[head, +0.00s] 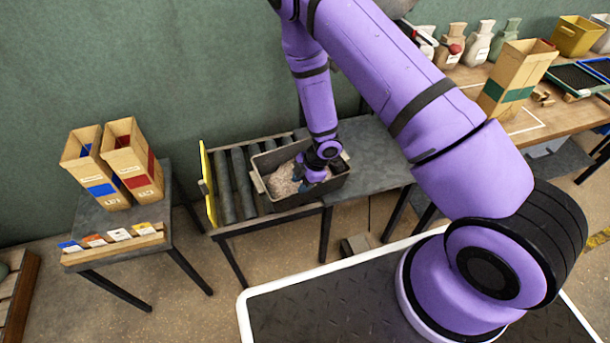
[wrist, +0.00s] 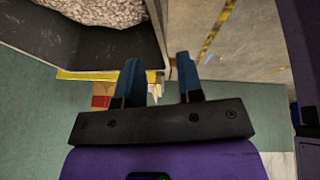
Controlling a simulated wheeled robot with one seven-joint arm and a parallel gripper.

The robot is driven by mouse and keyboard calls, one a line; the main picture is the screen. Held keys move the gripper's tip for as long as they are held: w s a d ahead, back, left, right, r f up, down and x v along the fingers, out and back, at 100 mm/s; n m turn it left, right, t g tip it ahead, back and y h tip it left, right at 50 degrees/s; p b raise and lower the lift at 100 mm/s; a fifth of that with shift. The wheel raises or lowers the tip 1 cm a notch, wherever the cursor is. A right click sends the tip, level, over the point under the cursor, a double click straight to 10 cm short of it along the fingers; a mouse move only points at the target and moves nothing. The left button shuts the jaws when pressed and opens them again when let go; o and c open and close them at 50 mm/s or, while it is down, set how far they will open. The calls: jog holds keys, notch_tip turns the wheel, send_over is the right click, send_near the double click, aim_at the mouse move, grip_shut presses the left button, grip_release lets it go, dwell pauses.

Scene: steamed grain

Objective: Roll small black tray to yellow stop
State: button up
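The small black tray (head: 328,187) is a dark, deep tray holding pale grain (head: 284,180). It sits at the right part of a roller conveyor, and its inside shows at the upper left of the wrist view (wrist: 95,42). The yellow stop (head: 208,185) is an upright plate at the conveyor's left end, apart from the tray; a yellow strip shows beyond the tray in the wrist view (wrist: 85,75). My gripper (head: 305,186) is low at the tray's front right part. In the wrist view its blue fingers (wrist: 159,62) are apart, with the tray's wall between them; contact is unclear.
Bare rollers (head: 237,180) lie between tray and stop. A grey table (head: 370,155) adjoins the conveyor on the right. A small table at left holds two cardboard bins (head: 130,165) and a card rack (head: 115,247). A workbench (head: 525,125) stands at far right.

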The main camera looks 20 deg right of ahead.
aim_at(292, 195)
jog(key=shift+x, duration=3.45)
grip_shut()
jog(key=shift+w, duration=0.1)
jog(key=shift+w+a, duration=0.4)
jog(key=shift+a, duration=0.65)
jog(key=shift+w+a, duration=0.4)
jog(key=shift+a, duration=0.7)
jog(key=shift+w+a, duration=0.4)
jog(key=shift+a, duration=0.65)
jog(key=shift+w+a, duration=0.1)
jog(key=shift+a, duration=0.05)
jog(key=w+a, duration=0.2)
jog(key=a, duration=0.4)
jog(key=shift+w, duration=0.25)
jog(key=shift+a, duration=0.25)
